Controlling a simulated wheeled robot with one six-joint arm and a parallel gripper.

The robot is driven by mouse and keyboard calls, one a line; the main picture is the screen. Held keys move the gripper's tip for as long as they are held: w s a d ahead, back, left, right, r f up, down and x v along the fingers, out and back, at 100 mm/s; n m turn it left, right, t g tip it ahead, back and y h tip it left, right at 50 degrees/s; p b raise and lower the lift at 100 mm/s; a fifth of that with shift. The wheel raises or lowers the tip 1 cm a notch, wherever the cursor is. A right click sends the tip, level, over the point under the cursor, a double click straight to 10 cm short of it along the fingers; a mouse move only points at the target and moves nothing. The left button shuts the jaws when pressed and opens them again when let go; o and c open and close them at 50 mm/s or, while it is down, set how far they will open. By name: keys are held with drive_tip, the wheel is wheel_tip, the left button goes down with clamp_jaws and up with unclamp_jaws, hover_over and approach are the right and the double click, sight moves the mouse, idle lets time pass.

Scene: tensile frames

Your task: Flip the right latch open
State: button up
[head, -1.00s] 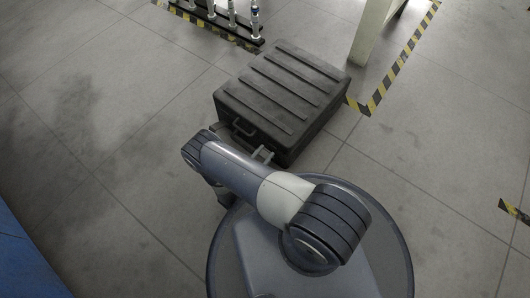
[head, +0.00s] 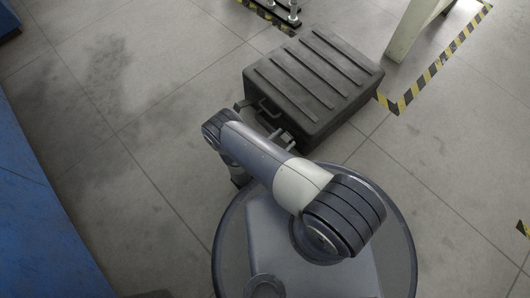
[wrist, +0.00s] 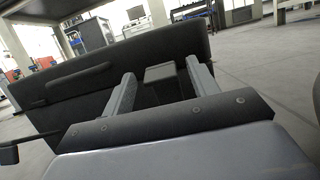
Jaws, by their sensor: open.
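The dark grey ribbed case (head: 315,80) lies flat on the floor in the head view, past my arm. Its carry handle (head: 267,108) is on the front face. It also shows in the wrist view (wrist: 78,83), left of my fingers. A dark block-like right latch (wrist: 160,73) shows on the case front between my two fingers. My gripper (wrist: 160,88) is open, its grey fingers either side of the latch. I cannot tell whether they touch it. In the head view my gripper (head: 284,139) is at the case's front, right of the handle, partly hidden by my arm.
A dark piece (head: 242,104) sticks out at the case's left front. A pale post (head: 415,28) and yellow-black floor tape (head: 430,78) are behind right. A dark rack (head: 280,15) stands behind. A blue surface (head: 40,200) is at left.

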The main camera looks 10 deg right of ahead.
drive_tip(key=s+a, duration=0.7)
drive_tip(key=a, duration=0.4)
drive_tip(key=shift+s+a+f, duration=0.2)
drive_tip(key=shift+s+f, duration=0.05)
